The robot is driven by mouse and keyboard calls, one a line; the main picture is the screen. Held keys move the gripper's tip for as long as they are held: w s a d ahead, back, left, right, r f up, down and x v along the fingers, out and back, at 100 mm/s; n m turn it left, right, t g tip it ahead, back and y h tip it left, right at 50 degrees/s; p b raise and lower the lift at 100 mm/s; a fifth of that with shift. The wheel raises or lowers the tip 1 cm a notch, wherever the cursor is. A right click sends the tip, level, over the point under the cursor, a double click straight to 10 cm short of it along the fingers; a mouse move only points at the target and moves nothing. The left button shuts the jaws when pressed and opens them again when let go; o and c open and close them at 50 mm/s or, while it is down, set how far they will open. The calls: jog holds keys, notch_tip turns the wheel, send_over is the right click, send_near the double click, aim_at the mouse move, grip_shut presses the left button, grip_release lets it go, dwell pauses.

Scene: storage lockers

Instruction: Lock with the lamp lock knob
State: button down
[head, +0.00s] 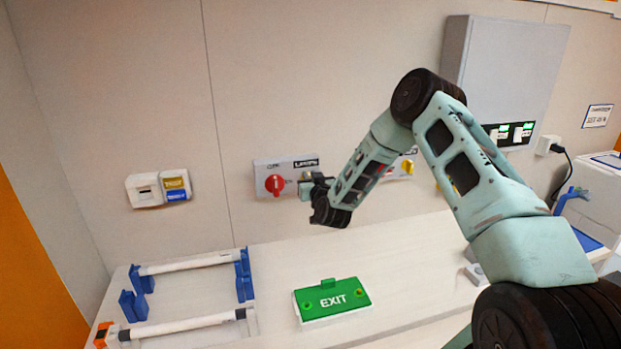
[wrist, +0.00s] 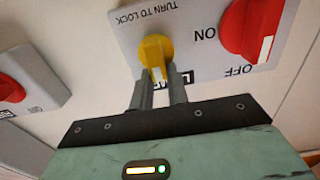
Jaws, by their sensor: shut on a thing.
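The lamp lock knob (wrist: 154,47) is yellow and sits on a grey switch panel (wrist: 135,37) beside the words TURN TO LOCK. My gripper (wrist: 161,78) is shut on this knob, with one finger on each side of its grip. A red ON/OFF knob (wrist: 250,25) is on the same panel, to the right in the wrist view. In the head view my gripper (head: 306,190) is at the right end of the panel (head: 262,170), beside the red knob (head: 274,185). The yellow knob is hidden there behind my gripper.
Another panel with a red knob (wrist: 10,88) is at the left in the wrist view. A white wall box (head: 145,190) is left of the lamp panel. A green EXIT sign (head: 333,298) and tube lamps (head: 190,262) lie on the counter below.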

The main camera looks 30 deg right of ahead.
jog(key=shift+f+m+b, duration=0.1)
jog(key=shift+m+b, duration=0.2)
jog(key=shift+b, duration=0.1)
jog(key=shift+s+d+f+m+b, duration=0.1)
jog(key=shift+d+f+m+b, duration=0.25)
jog(key=shift+m+b, duration=2.9)
jog(key=shift+s+d+f+m+b, duration=0.1)
jog(key=shift+d+f+m+b, duration=0.25)
jog(key=shift+m+b, duration=2.85)
jog(key=shift+s+d+f+m+b, duration=0.1)
jog(key=shift+d+f+m+b, duration=0.2)
jog(key=shift+m+b, duration=2.9)
jog(key=shift+n+b, duration=0.85)
jog(key=shift+b, duration=0.15)
jog(key=c, duration=1.4)
grip_release()
jog(key=shift+o, duration=0.2)
